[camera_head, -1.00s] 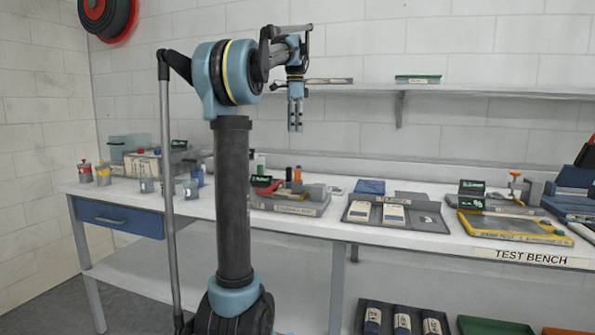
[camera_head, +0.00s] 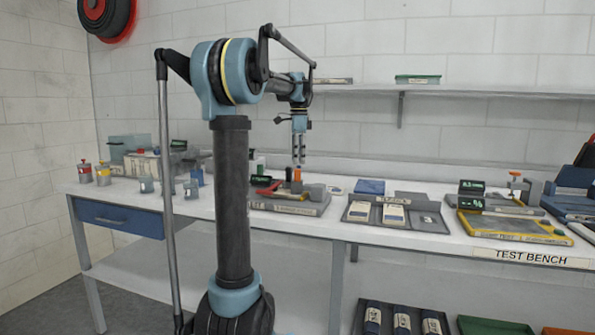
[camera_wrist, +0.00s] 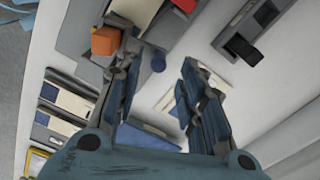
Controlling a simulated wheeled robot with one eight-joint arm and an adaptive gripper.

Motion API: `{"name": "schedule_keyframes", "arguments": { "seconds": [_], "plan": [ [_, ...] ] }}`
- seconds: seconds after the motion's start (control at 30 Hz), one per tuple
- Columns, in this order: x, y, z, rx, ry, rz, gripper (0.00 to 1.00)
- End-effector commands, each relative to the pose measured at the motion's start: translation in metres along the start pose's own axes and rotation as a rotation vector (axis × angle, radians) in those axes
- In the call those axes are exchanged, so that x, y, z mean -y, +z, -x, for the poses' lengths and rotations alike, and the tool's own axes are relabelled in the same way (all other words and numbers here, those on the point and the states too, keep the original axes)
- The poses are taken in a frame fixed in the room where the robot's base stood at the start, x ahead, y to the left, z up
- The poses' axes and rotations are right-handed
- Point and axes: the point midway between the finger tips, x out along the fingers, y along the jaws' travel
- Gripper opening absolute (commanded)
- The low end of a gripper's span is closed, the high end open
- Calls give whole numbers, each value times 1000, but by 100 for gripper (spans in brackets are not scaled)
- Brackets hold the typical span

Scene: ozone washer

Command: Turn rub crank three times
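The crank station (camera_head: 300,207) is a grey, labelled block on the bench, left of the middle. An orange upright handle (camera_head: 296,174), which looks like the rub crank's grip, stands on it. It appears as an orange block (camera_wrist: 105,41) in the wrist view, by the left fingertip and outside the gap between the fingers. My gripper (camera_head: 299,158) points down just above the handle in the head view. Whether a finger touches the handle cannot be told. The crank arm is not clear.
A red-handled tool (camera_head: 269,189) lies just left of the handle. A grey tray (camera_head: 420,225) with pale cards is to the right, then a yellow-edged station (camera_head: 510,231). Small cups and tins stand at the left. A wall shelf (camera_head: 450,91) runs behind and above.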

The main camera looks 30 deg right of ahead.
Motion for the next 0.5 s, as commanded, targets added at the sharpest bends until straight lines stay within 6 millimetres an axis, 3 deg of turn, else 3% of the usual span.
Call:
{"name": "schedule_keyframes", "arguments": {
  "seconds": [0.2, 0.5],
  "plan": [
    [0, 0, -33, 0, 0, 0, 36],
    [0, 0, -50, 0, 0, 1, 36]
  ]
}}
